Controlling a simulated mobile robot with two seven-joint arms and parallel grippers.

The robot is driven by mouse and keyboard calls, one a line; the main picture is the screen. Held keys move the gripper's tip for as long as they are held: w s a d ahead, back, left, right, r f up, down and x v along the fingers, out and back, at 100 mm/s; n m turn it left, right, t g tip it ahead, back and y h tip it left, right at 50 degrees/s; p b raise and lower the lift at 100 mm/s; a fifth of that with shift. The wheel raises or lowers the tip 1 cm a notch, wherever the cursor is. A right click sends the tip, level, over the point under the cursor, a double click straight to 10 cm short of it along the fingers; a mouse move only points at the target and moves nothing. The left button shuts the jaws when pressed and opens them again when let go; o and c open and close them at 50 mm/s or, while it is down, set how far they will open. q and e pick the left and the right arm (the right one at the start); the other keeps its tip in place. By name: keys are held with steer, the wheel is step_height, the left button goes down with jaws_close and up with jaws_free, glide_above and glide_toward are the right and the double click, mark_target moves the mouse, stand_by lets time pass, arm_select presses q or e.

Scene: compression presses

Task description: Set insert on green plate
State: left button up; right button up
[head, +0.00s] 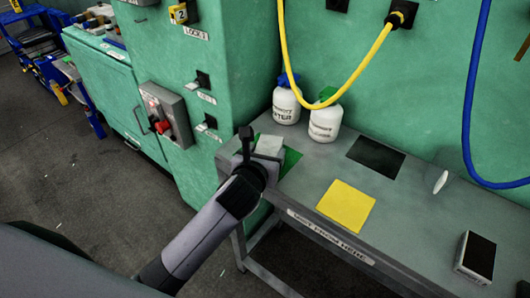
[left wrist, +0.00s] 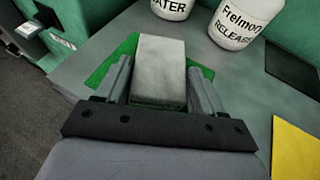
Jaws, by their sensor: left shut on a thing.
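The insert is a pale grey block (left wrist: 160,68); it also shows in the head view (head: 269,145). My left gripper (left wrist: 160,88) is shut on it, one finger on each side. In the head view the left gripper (head: 262,160) is at the left end of the table. The green plate (head: 289,161) lies flat on the tabletop under and around the block; it also shows in the left wrist view (left wrist: 105,70). The block is over the plate. I cannot tell whether its underside touches the plate. My right gripper is not in view.
Two white bottles (head: 325,122) stand behind the green plate on the grey table (head: 310,175). A yellow plate (head: 346,206) and a black plate (head: 376,157) lie to the right. A dark box (head: 475,257) sits at the right front. Yellow and blue hoses hang above.

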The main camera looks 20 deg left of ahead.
arm_select(q)
steer(key=o, duration=1.5)
steer(key=shift+c, duration=0.2)
